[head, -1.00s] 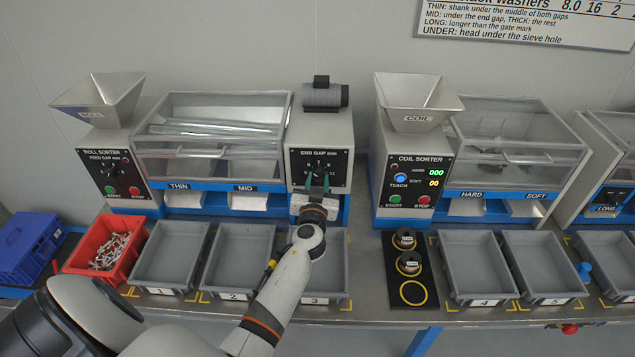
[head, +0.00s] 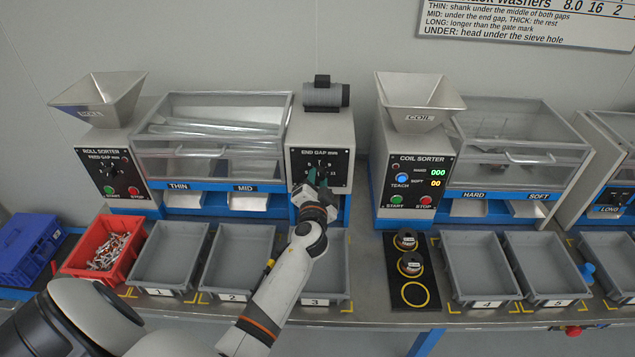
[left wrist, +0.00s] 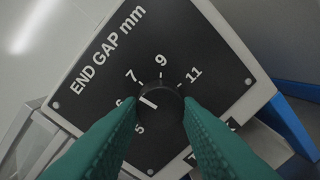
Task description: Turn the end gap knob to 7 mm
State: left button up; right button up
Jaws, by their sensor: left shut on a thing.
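The end gap knob (left wrist: 160,98) is a round black dial on a black panel labelled END GAP mm (head: 334,158). In the left wrist view its white pointer mark slants up and left, between the 6 and the 7 on the scale. My left gripper (head: 318,178) is at the panel of the right-hand part of the roll sorter. Its green fingers (left wrist: 162,118) are shut on the knob, one on each side, and partly cover the 6 and the lower part of the dial. My right gripper is not in view.
Grey bins stand below the sorters, with bin 3 (head: 338,285) under my left arm. A red bin of screws (head: 78,258) and a blue crate (head: 22,262) are at the left. The coil sorter (head: 418,160) stands right of the panel.

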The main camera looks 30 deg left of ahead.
pick_arm(q)
jog(key=shift+m, duration=0.8)
jog(key=o, duration=1)
jog(key=shift+s+d, duration=0.1)
jog(key=shift+s+d, duration=0.15)
jog(key=shift+s, duration=0.1)
jog(key=b+v, duration=0.2)
jog(key=v, duration=0.9)
jog(key=shift+d+r, duration=0.1)
